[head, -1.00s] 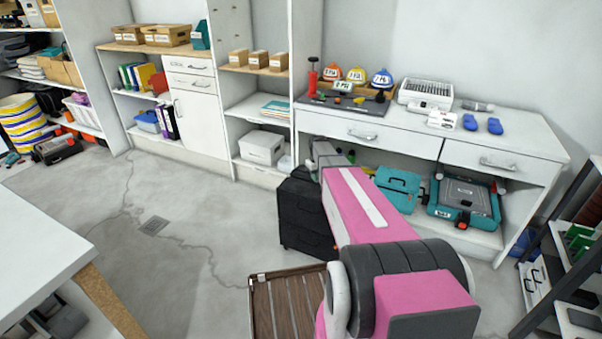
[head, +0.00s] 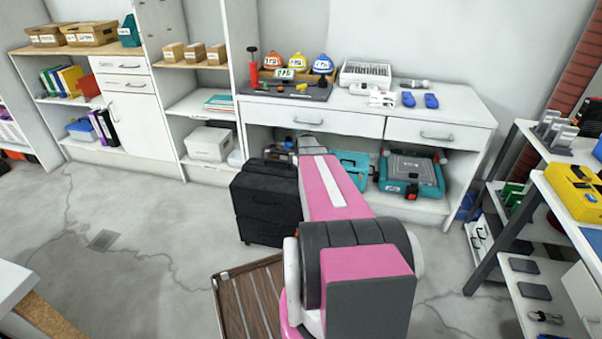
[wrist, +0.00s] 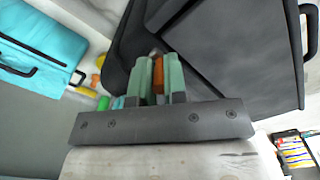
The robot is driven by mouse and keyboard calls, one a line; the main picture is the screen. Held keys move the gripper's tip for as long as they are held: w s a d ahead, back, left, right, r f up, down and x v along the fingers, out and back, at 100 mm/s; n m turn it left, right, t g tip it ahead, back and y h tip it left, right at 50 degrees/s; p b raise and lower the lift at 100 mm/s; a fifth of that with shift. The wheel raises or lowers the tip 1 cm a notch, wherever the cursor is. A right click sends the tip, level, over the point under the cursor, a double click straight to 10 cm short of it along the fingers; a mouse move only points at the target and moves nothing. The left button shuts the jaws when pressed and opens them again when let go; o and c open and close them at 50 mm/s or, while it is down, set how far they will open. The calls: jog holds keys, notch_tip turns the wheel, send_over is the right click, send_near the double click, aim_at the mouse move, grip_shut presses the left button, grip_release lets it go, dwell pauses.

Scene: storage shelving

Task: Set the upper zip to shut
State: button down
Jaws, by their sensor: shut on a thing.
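A black soft-sided case (head: 262,207) with an upper and a lower section stands on the floor in front of the white bench. It also fills the top of the wrist view (wrist: 240,45). My gripper (wrist: 159,82) has green fingers reaching to the case. They are shut on a small orange piece (wrist: 158,66), which looks like a zip pull. The zip line is not clear, so I cannot tell how far it is closed. In the head view my pink arm hides the gripper and the right part of the case.
The white bench (head: 455,160) stands behind, with a teal toolbox (head: 352,168) and a teal case (head: 408,178) on its lower shelf. A dark rack (head: 520,265) stands at the right. A brown slatted surface (head: 245,305) lies low in front. The floor at left is clear.

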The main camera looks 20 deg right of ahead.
jog(key=shift+d, duration=0.1)
jog(key=c, duration=1.2)
grip_release()
jog(key=shift+o, duration=0.2)
notch_tip(320, 180, up, 11)
jog(key=shift+f, duration=0.1)
jog(key=shift+s, duration=0.1)
